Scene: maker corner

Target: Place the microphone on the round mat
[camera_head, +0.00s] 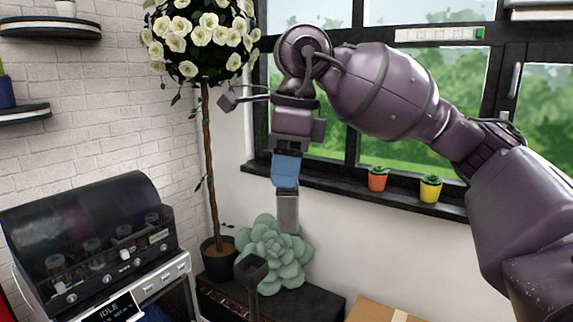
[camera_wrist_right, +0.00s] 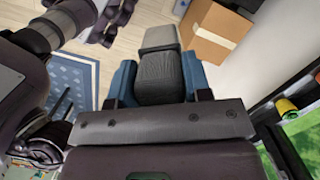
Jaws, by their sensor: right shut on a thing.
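My right gripper (camera_head: 286,170) has blue fingers and points down in the head view, in front of the window wall. It is shut on the microphone (camera_head: 287,210), whose grey lower end shows below the fingers, held in the air. In the right wrist view the microphone (camera_wrist_right: 158,72) is a dark grey body with a lighter grey end, between the blue fingers of the right gripper (camera_wrist_right: 158,85). The fingers hide part of it. I see no round mat in either view. My left gripper is not in view.
A black-hooded machine (camera_head: 90,235) stands at the lower left. A white-flowered tree (camera_head: 210,165) and a pale green succulent (camera_head: 275,255) stand behind the gripper. Small pots (camera_head: 377,180) line the sill. A cardboard box (camera_head: 375,312) is at the bottom; the wrist view shows a blue patterned rug (camera_wrist_right: 72,72).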

